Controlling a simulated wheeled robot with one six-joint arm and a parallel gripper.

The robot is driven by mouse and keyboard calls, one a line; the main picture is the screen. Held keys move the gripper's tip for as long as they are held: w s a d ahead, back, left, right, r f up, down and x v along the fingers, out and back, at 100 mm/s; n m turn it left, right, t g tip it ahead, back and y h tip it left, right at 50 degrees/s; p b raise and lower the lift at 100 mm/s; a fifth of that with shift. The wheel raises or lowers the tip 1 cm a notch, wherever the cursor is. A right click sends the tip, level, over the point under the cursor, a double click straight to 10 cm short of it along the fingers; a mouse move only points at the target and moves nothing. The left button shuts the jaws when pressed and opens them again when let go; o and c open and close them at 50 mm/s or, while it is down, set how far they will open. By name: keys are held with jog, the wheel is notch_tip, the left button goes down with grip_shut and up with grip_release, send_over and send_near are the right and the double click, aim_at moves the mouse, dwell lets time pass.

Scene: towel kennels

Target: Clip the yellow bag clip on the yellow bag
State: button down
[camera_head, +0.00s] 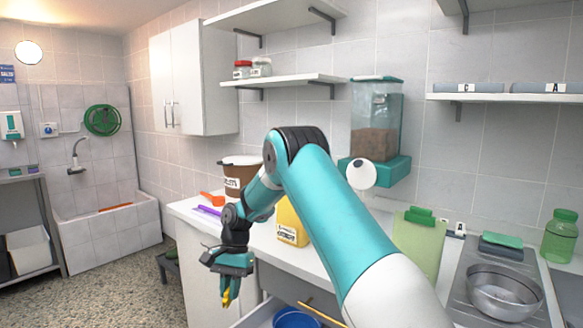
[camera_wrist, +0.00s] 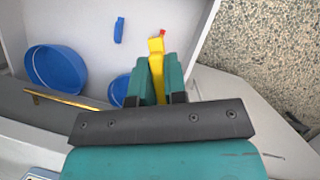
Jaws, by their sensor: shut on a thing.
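The yellow bag clip (camera_wrist: 156,47) is held between the teal fingers of my gripper (camera_wrist: 159,82) in the wrist view, its free end pointing away past the fingertips. In the head view my gripper (camera_head: 229,283) hangs low, in front of and below the counter, with the yellow clip (camera_head: 226,297) at its tip. The yellow bag (camera_head: 291,225) stands upright on the counter, with a label on its front. My arm hides part of the bag, including much of its top. The clip is apart from the bag.
An open drawer (camera_wrist: 105,12) below my gripper holds blue bowls (camera_wrist: 55,68), a small blue item (camera_wrist: 119,30) and a small red item (camera_wrist: 162,33). On the counter are a brown tub (camera_head: 238,178), an orange scoop (camera_head: 211,198) and a green clipboard (camera_head: 418,245).

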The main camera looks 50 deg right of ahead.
jog(key=w+d+r+m+t+h+p, duration=0.1)
jog(key=d+r+m+t+p, duration=0.1)
jog(key=d+r+m+p, duration=0.5)
jog(key=w+d+r+m+t+h+p, duration=0.1)
jog(key=w+d+r+m+t+p, duration=0.1)
jog(key=d+r+m+p, duration=0.6)
jog(key=w+d+r+m+t+h+p, duration=0.1)
jog(key=w+d+r+m+t+p, duration=0.1)
jog(key=d+r+m+p, duration=0.6)
jog(key=shift+w+d+r+t+h+p, duration=0.15)
jog(key=shift+d+r+t+h+p, duration=0.2)
jog(key=shift+d+r+p, duration=2.05)
jog(key=f+b, duration=0.1)
jog(key=b, duration=0.1)
jog(key=d+f+b, duration=0.1)
jog(key=f+b, duration=0.1)
jog(key=shift+f+b, duration=0.25)
jog(key=shift+b, duration=0.15)
jog(key=shift+f, duration=0.9)
jog(key=shift+f+b, duration=0.3)
jog(key=shift+f, duration=0.75)
jog(key=c, duration=0.6)
grip_release()
